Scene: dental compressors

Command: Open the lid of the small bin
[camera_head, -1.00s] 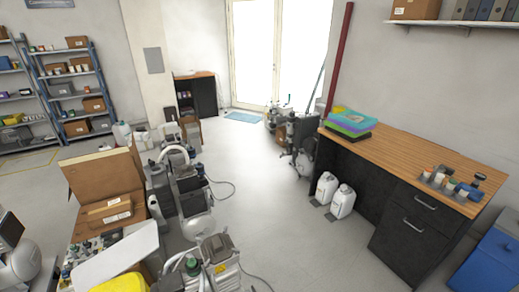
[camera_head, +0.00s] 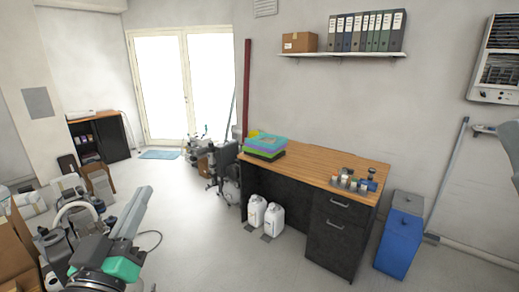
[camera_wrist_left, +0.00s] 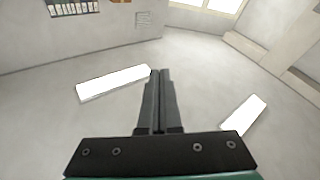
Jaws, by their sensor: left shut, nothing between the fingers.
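The small bin (camera_head: 398,244) is a blue box on the floor at the right end of the desk in the head view. A darker blue-grey part (camera_head: 407,203) shows at its top and back; I cannot tell whether this is its lid or another box behind. My left gripper (camera_head: 144,192) is at the lower left of the head view, far from the bin. In the left wrist view its fingers (camera_wrist_left: 161,72) are together with nothing between them. The bin cannot be made out in the wrist view.
A wood-topped desk (camera_head: 320,172) with dark drawers stands left of the bin. White jugs (camera_head: 266,216) stand under it. Compressors (camera_head: 70,215) crowd the left. A wall pipe (camera_head: 446,180) runs behind the bin. The middle floor (camera_head: 205,240) is clear.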

